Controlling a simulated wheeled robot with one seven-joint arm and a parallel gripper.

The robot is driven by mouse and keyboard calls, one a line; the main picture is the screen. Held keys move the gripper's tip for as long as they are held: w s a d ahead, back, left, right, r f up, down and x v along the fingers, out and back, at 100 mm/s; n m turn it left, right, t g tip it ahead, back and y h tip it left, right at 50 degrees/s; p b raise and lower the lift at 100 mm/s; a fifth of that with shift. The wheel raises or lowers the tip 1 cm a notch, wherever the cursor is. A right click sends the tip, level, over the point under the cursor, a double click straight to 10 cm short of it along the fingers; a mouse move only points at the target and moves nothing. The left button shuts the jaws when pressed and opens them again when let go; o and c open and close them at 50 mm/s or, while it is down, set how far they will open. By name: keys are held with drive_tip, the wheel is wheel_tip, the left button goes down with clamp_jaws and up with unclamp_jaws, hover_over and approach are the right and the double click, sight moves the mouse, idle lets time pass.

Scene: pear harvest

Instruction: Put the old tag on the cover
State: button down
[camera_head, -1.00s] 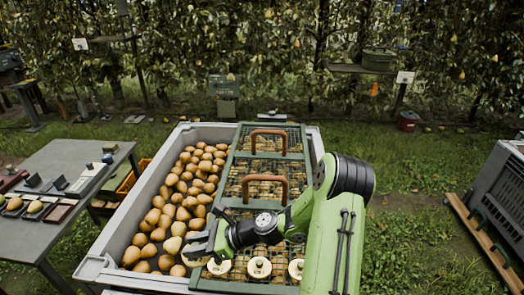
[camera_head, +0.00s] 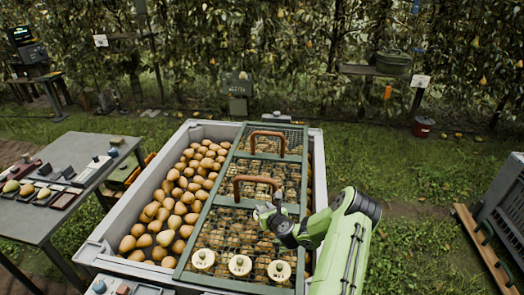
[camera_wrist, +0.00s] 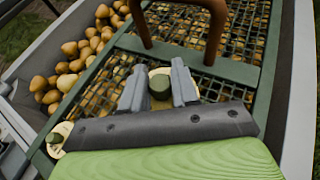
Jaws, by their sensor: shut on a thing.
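The cover (camera_head: 212,212) is a green-framed mesh panel with two brown handles, lying over the right part of the grey pear bin. My gripper (camera_head: 268,212) is over the cover's nearer half, close to the nearer handle (camera_head: 256,182). In the wrist view my gripper (camera_wrist: 160,86) is shut on the dark green knob of a round cream tag (camera_wrist: 153,74). The fingers hide part of the tag, and I cannot tell whether it touches the cover. Three similar cream discs (camera_head: 240,265) sit in a row along the cover's near edge; one shows in the wrist view (camera_wrist: 60,138).
Loose pears (camera_head: 172,208) fill the open left part of the bin (camera_head: 112,232). A grey table (camera_head: 72,150) with trays and pears stands at left. A grey crate (camera_head: 508,205) stands at right. Grass lies between bin and crate.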

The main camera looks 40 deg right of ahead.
drive_tip(key=shift+m+g+h, duration=0.4)
drive_tip(key=shift+m+h, duration=0.4)
drive_tip(key=d, duration=0.1)
drive_tip(key=s+d, duration=0.1)
drive_tip(key=d+f, duration=0.1)
drive_tip(key=shift+s+d, duration=0.25)
drive_tip(key=shift+d, duration=0.05)
wheel_tip(320, 180, down, 10)
drive_tip(key=b, duration=0.4)
drive_tip(key=shift+d+f, duration=0.1)
drive_tip(key=shift+f, duration=0.05)
drive_tip(key=c, duration=0.8)
unclamp_jaws()
drive_tip(key=shift+c, duration=0.2)
